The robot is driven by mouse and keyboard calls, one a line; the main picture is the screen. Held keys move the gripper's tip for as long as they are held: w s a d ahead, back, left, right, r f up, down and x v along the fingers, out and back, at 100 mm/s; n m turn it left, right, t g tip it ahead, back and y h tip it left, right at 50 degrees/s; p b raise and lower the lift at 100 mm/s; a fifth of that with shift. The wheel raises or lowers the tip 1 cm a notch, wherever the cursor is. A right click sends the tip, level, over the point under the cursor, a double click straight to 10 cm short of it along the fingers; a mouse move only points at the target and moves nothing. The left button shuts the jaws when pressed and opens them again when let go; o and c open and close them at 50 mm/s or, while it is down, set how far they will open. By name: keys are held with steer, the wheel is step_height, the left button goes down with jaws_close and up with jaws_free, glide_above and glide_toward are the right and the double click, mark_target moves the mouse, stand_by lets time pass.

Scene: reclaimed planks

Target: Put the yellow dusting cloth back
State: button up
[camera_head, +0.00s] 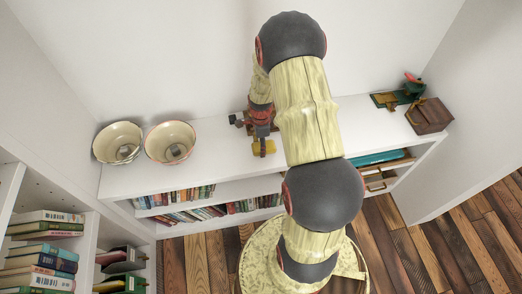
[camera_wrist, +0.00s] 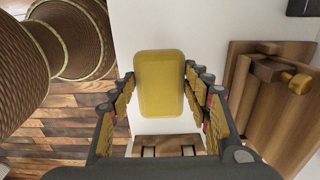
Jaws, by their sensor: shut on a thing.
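The yellow dusting cloth (camera_wrist: 160,84) shows in the wrist view as a flat, rounded, block-like yellow piece between the two fingers of my gripper (camera_wrist: 160,76). My gripper is shut on it. In the head view, my gripper (camera_head: 261,133) is over the white shelf top, with the yellow cloth (camera_head: 265,148) at its tips. I cannot tell whether the cloth touches the shelf top.
Two speckled bowls (camera_head: 170,143) (camera_head: 118,144) stand on the shelf top (camera_head: 215,171) to the left. A brown wooden box (camera_head: 428,116) and a green item with a red part (camera_head: 402,95) stand at the right end. Books (camera_head: 225,207) fill the shelf below.

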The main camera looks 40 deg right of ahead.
steer(key=shift+w+d+f, duration=0.15)
steer(key=shift+d+f, duration=0.05)
steer(key=shift+f, duration=0.1)
steer(key=shift+w+d+f+b, duration=0.1)
steer(key=shift+f+b, duration=0.7)
steer(key=shift+f, duration=0.85)
steer(key=o, duration=1.1)
steer(key=shift+f, duration=0.15)
